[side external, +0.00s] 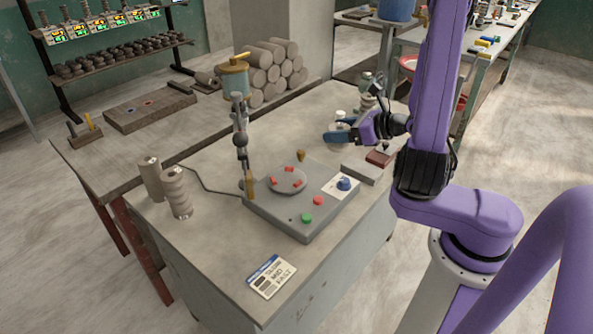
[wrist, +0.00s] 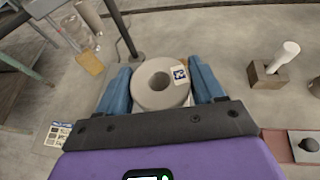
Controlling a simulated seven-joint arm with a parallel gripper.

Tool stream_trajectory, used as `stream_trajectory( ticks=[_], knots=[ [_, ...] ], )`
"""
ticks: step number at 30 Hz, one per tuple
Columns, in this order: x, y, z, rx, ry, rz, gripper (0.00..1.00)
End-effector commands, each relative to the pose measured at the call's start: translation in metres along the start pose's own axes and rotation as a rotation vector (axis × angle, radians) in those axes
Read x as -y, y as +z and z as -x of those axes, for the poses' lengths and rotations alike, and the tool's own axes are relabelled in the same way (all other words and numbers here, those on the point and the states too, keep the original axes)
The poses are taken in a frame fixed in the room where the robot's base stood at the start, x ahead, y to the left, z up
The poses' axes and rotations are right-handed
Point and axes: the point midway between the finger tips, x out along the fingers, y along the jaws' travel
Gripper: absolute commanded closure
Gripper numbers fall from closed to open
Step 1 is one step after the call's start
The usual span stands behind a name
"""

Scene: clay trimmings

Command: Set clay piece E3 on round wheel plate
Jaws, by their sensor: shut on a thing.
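My gripper (side external: 338,133) has blue fingers and is in the air over the table, to the right of and behind the wheel in the side view. In the wrist view my gripper (wrist: 160,84) is shut on a grey, ring-shaped clay piece (wrist: 147,98) with a hole in its middle. A small white tag with a dark blue mark is on its top; I cannot read it surely. In the side view I cannot clearly pick the piece out at the fingers.
A jointed stand (side external: 240,140) rises beside the plate. A printed card (side external: 270,277) lies at the front.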

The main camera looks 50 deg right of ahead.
Motion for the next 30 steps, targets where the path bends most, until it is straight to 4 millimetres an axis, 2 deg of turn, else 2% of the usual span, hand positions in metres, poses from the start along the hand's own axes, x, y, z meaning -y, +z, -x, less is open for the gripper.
stream_trajectory(
  ticks=[1, 6, 9, 13, 19, 30],
  knots=[
    [-0.014, 0.007, 0.002, 0.002, 0.053, 0.030, 0.73],
    [-0.061, 0.018, 0.013, 0.000, 0.238, 0.103, 0.73],
    [-0.083, 0.021, 0.021, 0.001, 0.325, 0.137, 0.73],
    [-0.102, 0.021, 0.029, 0.000, 0.403, 0.167, 0.73],
    [-0.110, 0.020, 0.028, 0.002, 0.445, 0.182, 0.73],
    [-0.102, 0.019, -0.007, 0.002, 0.445, 0.181, 0.73]
  ],
)
